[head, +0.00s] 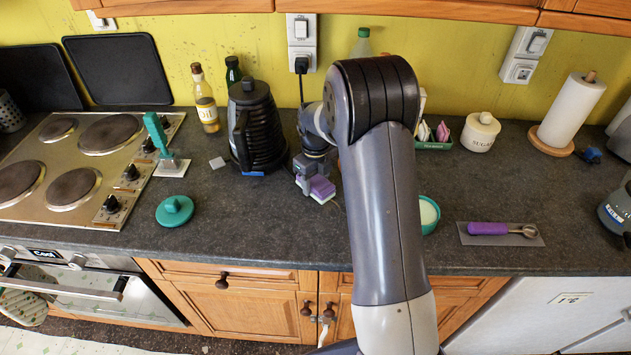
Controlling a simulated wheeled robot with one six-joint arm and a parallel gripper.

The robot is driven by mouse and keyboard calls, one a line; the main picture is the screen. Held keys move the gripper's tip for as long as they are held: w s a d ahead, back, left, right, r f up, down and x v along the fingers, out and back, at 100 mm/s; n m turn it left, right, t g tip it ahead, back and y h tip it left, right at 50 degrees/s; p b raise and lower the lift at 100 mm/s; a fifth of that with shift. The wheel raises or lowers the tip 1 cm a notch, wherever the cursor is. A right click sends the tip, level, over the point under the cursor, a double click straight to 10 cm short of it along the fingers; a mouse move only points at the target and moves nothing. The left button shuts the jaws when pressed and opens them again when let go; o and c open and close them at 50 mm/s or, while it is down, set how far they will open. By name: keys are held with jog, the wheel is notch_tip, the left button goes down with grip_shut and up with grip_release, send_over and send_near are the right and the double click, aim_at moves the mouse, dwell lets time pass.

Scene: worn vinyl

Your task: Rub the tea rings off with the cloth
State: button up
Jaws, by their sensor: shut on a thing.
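My gripper (311,183) is low over the dark worktop (270,225), just right of the black kettle. It is shut on a small purple block with a pale band (321,189), which looks more like a sponge than a loose cloth. The block is at or very near the worktop; I cannot tell if it touches. A faint thin curved mark shows on the worktop just below and right of it, perhaps part of a tea ring. No other ring is clear, and my arm hides the worktop to the right.
The black kettle (256,125) stands close left of my gripper. A green-rimmed bowl (428,214) is right of my arm. A purple-handled scoop (490,229) lies on a grey mat. A teal lid (175,210) and the hob (82,165) are left. The front worktop is mostly clear.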

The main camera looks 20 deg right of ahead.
jog(key=shift+r+p, duration=2.25)
jog(key=shift+r, duration=1.3)
jog(key=shift+s+d+f, duration=0.1)
jog(key=shift+s, duration=0.15)
jog(key=s+d+b, duration=0.1)
jog(key=s+b, duration=0.1)
jog(key=s, duration=0.4)
jog(key=shift+s+d+b, duration=0.3)
jog(key=shift+d+b, duration=0.05)
jog(key=shift+b, duration=0.05)
jog(key=shift+f+b, duration=1.9)
jog(key=shift+f, duration=0.7)
